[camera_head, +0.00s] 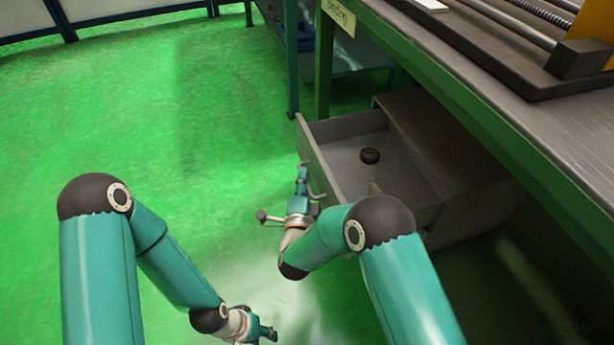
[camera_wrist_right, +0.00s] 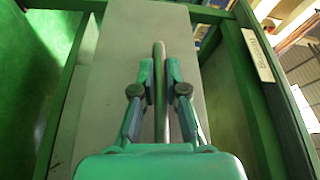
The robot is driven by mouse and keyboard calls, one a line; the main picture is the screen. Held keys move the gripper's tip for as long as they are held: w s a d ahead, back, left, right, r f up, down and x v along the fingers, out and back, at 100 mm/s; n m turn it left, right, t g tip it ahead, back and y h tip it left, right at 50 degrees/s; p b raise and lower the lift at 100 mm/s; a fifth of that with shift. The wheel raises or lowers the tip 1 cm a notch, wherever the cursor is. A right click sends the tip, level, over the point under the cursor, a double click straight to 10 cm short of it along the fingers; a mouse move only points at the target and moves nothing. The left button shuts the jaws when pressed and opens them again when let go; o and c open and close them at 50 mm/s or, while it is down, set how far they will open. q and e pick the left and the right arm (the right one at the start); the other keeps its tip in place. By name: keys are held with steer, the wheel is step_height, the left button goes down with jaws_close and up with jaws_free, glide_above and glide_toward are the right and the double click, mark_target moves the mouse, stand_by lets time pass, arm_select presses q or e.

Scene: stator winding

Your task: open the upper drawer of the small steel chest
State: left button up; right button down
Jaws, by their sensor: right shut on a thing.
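The small steel chest (camera_head: 440,128) stands under the workbench in the head view. Its upper drawer (camera_head: 345,128) is pulled well out, and its inside shows from above. My right gripper (camera_head: 303,180) is at the front of this drawer. In the right wrist view my right gripper (camera_wrist_right: 160,78) is shut on the drawer's handle (camera_wrist_right: 160,50), a thin upright bar in that picture, with a finger on each side. My left gripper (camera_head: 268,331) hangs low over the floor, apart from the chest; its fingers are too small to judge.
The workbench (camera_head: 480,95) overhangs the chest on the right, with a machine part on top. A blue-legged table (camera_head: 345,62) stands behind. The green floor (camera_head: 200,110) is clear on the left.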

steer(key=shift+s+f, duration=0.2)
steer(key=shift+f, duration=0.15)
steer(key=c, duration=1.2)
jaws_free()
steer(key=shift+r, duration=0.2)
steer(key=shift+a, duration=0.1)
steer(key=s, duration=0.7)
steer(key=shift+s+f, duration=0.2)
steer(key=shift+f, duration=0.1)
